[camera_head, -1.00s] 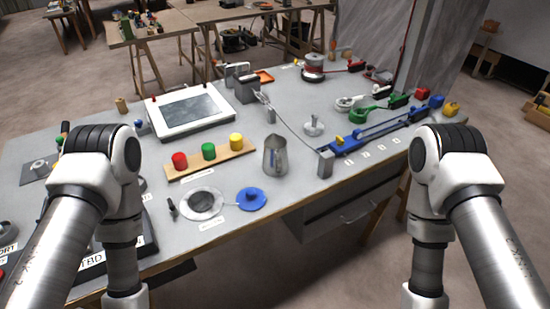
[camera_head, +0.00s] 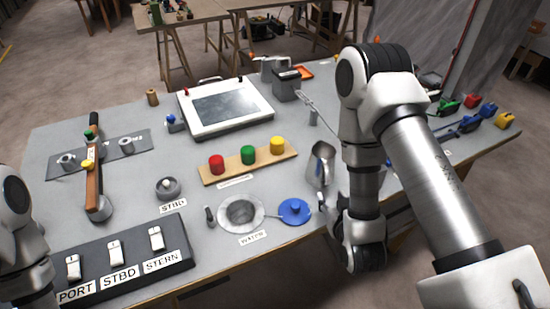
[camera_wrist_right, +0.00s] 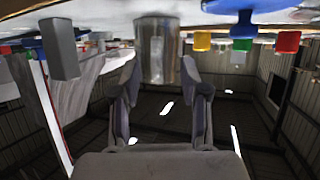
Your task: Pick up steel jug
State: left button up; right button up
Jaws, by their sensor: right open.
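The steel jug (camera_head: 320,164) stands upright on the grey workbench, right of the row of coloured knobs, in the head view. My right arm comes down just right of it, and the right gripper (camera_head: 331,204) is low at the bench's front edge, partly hidden by my own arm. In the right wrist view, upside down, the jug (camera_wrist_right: 157,50) is ahead between the two spread fingers of the open right gripper (camera_wrist_right: 158,76). The gripper does not hold it. Only part of my left arm shows at the left edge; its gripper is out of view.
A blue lidded disc (camera_head: 295,211) and a round plate (camera_head: 241,213) lie left of the jug. The wooden strip (camera_head: 247,166) carries red, green and yellow knobs. A grey post (camera_head: 312,117) stands behind the jug. Blue and green tools lie right of my arm.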

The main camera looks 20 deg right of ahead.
aim_at(328, 183)
jog(key=shift+w+d+r, duration=0.15)
jog(key=shift+w+r, duration=0.15)
jog(key=shift+w, duration=0.05)
jog(key=w+d+f+b, duration=0.1)
jog(key=b, duration=0.3)
jog(key=shift+d, duration=0.1)
jog(key=shift+w, duration=0.4)
jog(key=p+x, duration=0.1)
jog(key=x, duration=0.2)
jog(key=shift+w, duration=0.5)
jog(key=shift+w+d+f, duration=0.15)
jog(key=shift+w+f, duration=0.1)
jog(key=shift+w, duration=0.1)
grip_shut()
